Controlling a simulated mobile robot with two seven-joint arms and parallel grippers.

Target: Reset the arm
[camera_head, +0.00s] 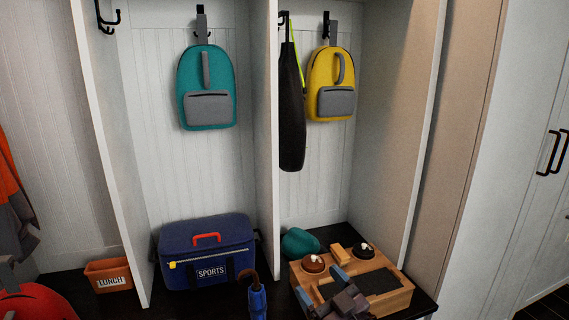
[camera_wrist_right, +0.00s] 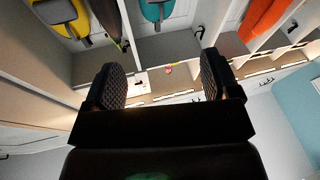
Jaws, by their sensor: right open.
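My right gripper (camera_head: 322,284) is at the bottom of the head view, in front of the wooden tray on the bench. Its fingers partly cover the tray's front. In the right wrist view the two dark textured fingers (camera_wrist_right: 163,80) stand wide apart with nothing between them. My left gripper is not in view.
The wooden tray (camera_head: 397,299) holds shoe-care items. Beside it lie a teal object (camera_head: 299,242), a navy SPORTS bag (camera_head: 207,254), a blue umbrella (camera_head: 257,302) and an orange LUNCH box (camera_head: 108,275). Teal (camera_head: 206,87) and yellow (camera_head: 331,84) backpacks hang above. Upright dividers separate the cubbies.

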